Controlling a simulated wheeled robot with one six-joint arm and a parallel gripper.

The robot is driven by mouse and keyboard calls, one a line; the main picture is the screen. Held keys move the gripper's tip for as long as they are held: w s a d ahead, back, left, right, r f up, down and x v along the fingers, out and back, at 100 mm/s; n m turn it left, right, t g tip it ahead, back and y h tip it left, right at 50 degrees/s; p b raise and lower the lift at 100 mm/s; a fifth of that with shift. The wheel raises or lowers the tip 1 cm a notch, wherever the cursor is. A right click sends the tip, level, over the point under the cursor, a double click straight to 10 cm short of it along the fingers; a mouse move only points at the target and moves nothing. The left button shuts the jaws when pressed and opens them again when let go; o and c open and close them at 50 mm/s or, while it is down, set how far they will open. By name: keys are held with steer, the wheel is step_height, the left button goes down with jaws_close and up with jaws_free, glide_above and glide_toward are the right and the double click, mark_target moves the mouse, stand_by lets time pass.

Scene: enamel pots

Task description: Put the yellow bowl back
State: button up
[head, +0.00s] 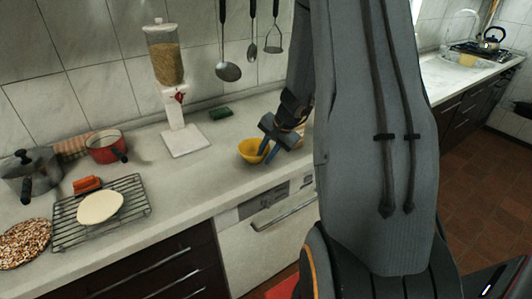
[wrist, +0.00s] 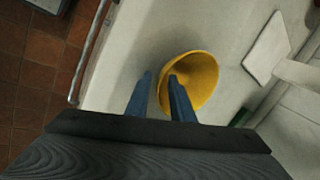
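The yellow bowl (head: 249,150) is on the pale counter near its front edge, and it also shows in the wrist view (wrist: 203,75). My gripper (head: 266,155) reaches down at the bowl's right side in the head view. In the wrist view my gripper (wrist: 160,76) is open, its two blue fingers apart. The right finger overlaps the bowl's opening, and the left finger is outside the rim. The near rim lies between them with visible gaps, so the bowl does not look clamped. The bowl's lower side is partly hidden by the fingers.
A grain dispenser (head: 170,75) on a white base (head: 186,141) stands left of the bowl, with a green sponge (head: 221,113) behind. A wire rack (head: 132,207), red pot (head: 105,152) and grey pot (head: 32,180) are farther left. Utensils (head: 228,71) hang above. Counter around the bowl is clear.

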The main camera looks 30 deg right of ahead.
steer(key=shift+r, duration=0.1)
steer(key=shift+r, duration=0.3)
steer(key=b+v, duration=0.1)
steer(key=v, duration=1)
steer(key=s+a+f+n+g+h, duration=0.1)
steer(key=s+a+n, duration=0.5)
steer(key=a, duration=0.5)
steer(key=s+a+f+n+g+h, duration=0.1)
steer(key=s+a+n+g, duration=0.1)
steer(key=s+a+n, duration=0.5)
steer(key=s+a, duration=0.1)
steer(key=a, duration=0.3)
steer(key=shift+s, duration=0.25)
